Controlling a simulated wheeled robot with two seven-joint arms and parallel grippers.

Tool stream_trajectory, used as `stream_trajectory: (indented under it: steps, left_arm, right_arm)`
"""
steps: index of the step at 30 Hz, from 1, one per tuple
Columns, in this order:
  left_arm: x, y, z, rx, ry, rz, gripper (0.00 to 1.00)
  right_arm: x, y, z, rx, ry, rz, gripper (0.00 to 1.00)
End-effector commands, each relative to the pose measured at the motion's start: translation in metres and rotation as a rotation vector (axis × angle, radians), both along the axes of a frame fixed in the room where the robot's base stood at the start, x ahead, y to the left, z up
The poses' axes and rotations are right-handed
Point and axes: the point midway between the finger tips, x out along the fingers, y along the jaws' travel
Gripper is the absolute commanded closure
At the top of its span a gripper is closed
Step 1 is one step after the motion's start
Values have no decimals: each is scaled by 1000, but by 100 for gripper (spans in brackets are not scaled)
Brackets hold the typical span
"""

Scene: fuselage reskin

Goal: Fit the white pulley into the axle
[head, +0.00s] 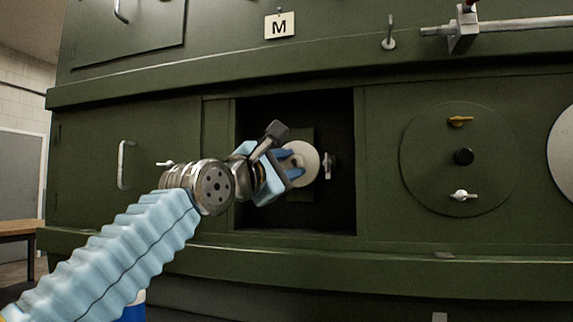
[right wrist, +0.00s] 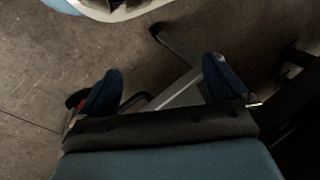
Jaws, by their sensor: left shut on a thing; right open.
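The white pulley (head: 304,162) is a pale disc in front of the dark square opening in the green fuselage panel. My left gripper (head: 292,165) is shut on the pulley and holds it by its left side, with the face toward the camera. A small metal fitting (head: 329,165) shows just right of the pulley; I cannot tell whether it is the axle or whether the pulley touches it. My right gripper (right wrist: 160,88) is open and empty above the floor in the right wrist view, and is not seen in the head view.
The dark recess (head: 343,110) has green walls close around my left gripper. A metal handle (head: 122,165) sticks out at left.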

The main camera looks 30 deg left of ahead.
Motion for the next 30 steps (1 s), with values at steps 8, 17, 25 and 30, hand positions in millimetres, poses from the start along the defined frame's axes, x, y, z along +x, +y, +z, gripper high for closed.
stream_trajectory:
  steps: [8,17,25,30]
  left_arm:
    - [5,2,1,1,-1,1,100]
    - [7,2,0,1,-1,1,38]
    - [7,2,0,1,0,0,38]
    - [0,2,-3,1,0,2,38]
  right_arm:
    - [0,0,3,0,0,0,0]
    - [0,0,3,0,0,0,0]
    - [0,0,3,0,0,0,0]
    - [0,0,-2,0,0,0,0]
